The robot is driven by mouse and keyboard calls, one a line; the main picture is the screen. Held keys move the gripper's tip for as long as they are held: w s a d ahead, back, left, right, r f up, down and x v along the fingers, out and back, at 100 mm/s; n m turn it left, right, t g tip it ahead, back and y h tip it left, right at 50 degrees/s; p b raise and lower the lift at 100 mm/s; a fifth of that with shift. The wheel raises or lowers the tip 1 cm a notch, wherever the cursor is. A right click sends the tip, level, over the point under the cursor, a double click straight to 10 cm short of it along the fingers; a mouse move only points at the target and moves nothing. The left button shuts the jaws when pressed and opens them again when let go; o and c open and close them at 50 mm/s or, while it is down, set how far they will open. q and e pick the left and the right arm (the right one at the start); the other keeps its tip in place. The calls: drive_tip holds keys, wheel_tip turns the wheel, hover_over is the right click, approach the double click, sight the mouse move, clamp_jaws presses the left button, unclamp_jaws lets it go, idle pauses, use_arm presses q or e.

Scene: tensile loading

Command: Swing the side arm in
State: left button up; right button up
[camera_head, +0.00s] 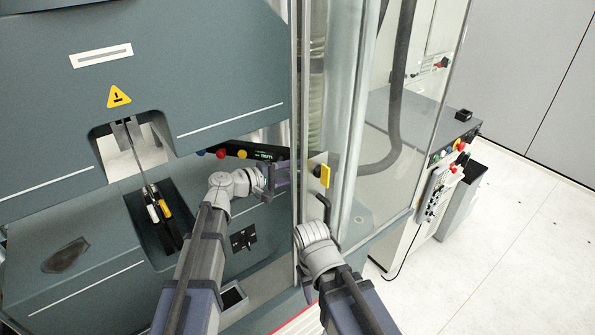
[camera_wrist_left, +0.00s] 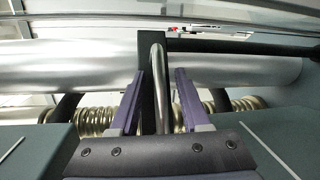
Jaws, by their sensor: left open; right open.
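In the left wrist view my left gripper (camera_wrist_left: 157,88) is open, with its two purple fingers on either side of a curved steel bar (camera_wrist_left: 158,65). The bar lies between the fingers with gaps visible; I cannot tell whether it belongs to the side arm. In the head view my left gripper (camera_head: 275,177) is beside the metal post, below a black display box (camera_head: 248,150) with coloured buttons. My right gripper (camera_head: 318,222) is open near a black hooked handle (camera_head: 324,207); its fingertips are hard to make out. The side arm is not clearly identifiable.
The grey testing machine (camera_head: 215,75) fills the left. A clear guard (camera_head: 400,100) and a silver column (camera_head: 350,125) stand at the centre right. A control panel (camera_head: 440,185) is further right. The pale floor (camera_head: 510,240) is clear.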

use_arm(q)
clamp_jaws()
idle(1.4)
